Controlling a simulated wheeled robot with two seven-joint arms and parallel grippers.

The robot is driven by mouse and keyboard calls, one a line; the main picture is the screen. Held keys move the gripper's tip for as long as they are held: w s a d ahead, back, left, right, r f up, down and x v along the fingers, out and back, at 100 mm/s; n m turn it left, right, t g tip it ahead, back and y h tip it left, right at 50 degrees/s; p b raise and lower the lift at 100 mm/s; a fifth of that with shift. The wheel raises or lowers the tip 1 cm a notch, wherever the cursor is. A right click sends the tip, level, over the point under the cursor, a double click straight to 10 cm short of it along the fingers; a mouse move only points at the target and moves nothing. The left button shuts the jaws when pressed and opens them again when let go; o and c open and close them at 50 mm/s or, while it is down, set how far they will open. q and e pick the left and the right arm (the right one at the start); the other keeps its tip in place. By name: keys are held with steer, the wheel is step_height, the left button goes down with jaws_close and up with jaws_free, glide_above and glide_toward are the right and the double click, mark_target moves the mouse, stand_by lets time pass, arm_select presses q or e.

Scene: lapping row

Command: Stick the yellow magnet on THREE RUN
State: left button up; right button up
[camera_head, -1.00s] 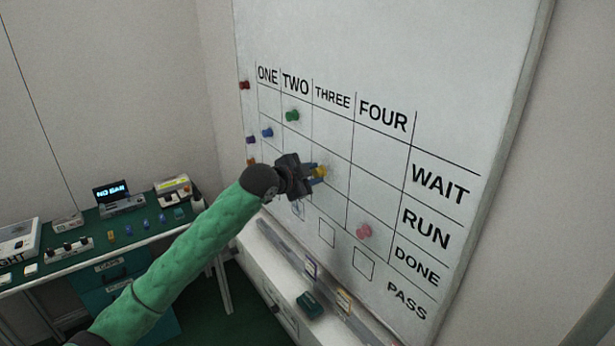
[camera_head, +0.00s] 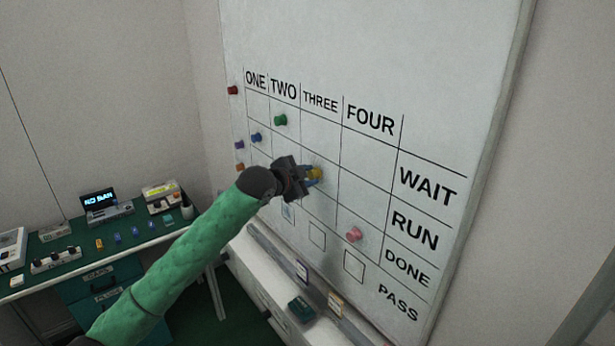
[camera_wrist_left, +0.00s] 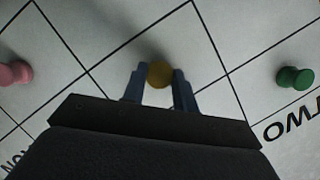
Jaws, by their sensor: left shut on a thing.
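The whiteboard (camera_head: 430,75) carries a grid with columns ONE to FOUR and rows WAIT, RUN, DONE and PASS. My left gripper (camera_head: 312,174) is shut on the yellow magnet (camera_head: 316,173) in front of the board, over the THREE column at about the RUN row. In the left wrist view the yellow magnet (camera_wrist_left: 160,74) sits between the two blue fingertips of my left gripper (camera_wrist_left: 160,80), inside a grid cell. I cannot tell whether it touches the board. My right gripper is not in view.
A green magnet (camera_head: 280,120) sits under TWO and a pink one (camera_head: 354,235) under FOUR. Blue (camera_head: 256,137) and red (camera_head: 233,90) magnets are at the left. A ledge (camera_head: 262,275) runs below the board. A green-topped bench (camera_head: 135,232) with devices stands at left.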

arm_select(q)
steer(key=o, duration=1)
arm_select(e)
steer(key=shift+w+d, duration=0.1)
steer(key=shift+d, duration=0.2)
